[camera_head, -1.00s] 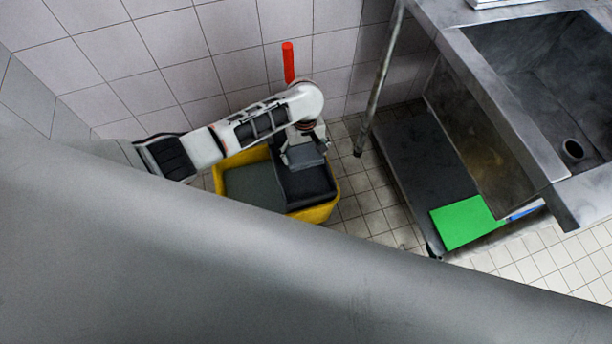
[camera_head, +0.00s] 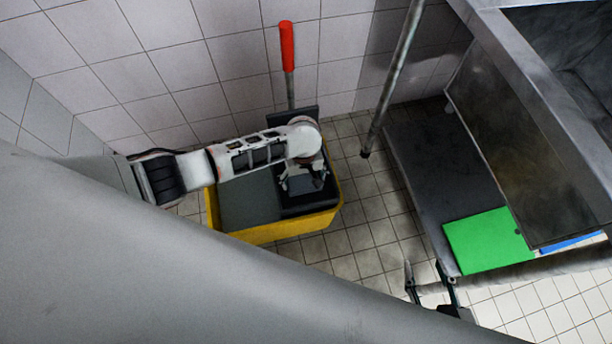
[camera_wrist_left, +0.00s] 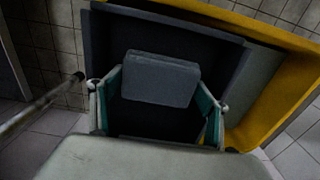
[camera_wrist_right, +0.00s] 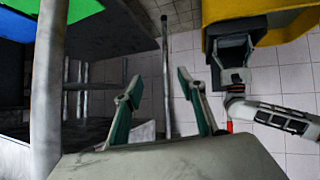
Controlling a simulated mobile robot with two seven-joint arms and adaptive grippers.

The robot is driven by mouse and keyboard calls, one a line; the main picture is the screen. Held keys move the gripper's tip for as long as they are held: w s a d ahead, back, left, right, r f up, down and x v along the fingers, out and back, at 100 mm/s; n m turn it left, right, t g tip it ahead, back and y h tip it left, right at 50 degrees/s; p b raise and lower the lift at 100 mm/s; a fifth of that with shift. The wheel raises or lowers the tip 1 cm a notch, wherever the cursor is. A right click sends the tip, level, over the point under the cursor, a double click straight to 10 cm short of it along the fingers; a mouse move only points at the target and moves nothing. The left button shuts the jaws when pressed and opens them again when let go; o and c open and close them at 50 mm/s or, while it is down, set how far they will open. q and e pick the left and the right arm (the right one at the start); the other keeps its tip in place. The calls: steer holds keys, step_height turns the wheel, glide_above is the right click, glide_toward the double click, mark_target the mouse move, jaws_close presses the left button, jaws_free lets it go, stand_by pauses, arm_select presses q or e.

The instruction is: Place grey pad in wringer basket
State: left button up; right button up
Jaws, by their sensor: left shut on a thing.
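The grey pad (camera_wrist_left: 160,78) is a small flat block between the fingertips of my left gripper (camera_wrist_left: 157,92) in the left wrist view. My left gripper, also in the head view (camera_head: 303,182), is shut on it, pointing down. The pad is over or inside the dark wringer basket (camera_head: 310,204) on the right part of the yellow bucket (camera_head: 270,231). I cannot tell whether the pad touches the basket floor. My right gripper (camera_wrist_right: 162,85) is open and empty; it also shows at the bottom of the head view (camera_head: 428,278).
A red-tipped wringer handle (camera_head: 287,48) rises behind the bucket. A metal sink table (camera_head: 545,105) with a lower shelf (camera_head: 440,165) stands to the right, carrying a green board (camera_head: 488,241) and a blue one (camera_head: 570,242).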

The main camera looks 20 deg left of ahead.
arm_select(q)
steer(key=shift+w, duration=0.1)
steer(key=shift+c, duration=0.4)
steer(key=shift+f, duration=0.2)
steer(key=o, duration=1)
steer(key=shift+c, duration=0.2)
arm_select(e)
steer(key=shift+r, duration=0.1)
arm_select(q)
steer(key=shift+r, duration=0.1)
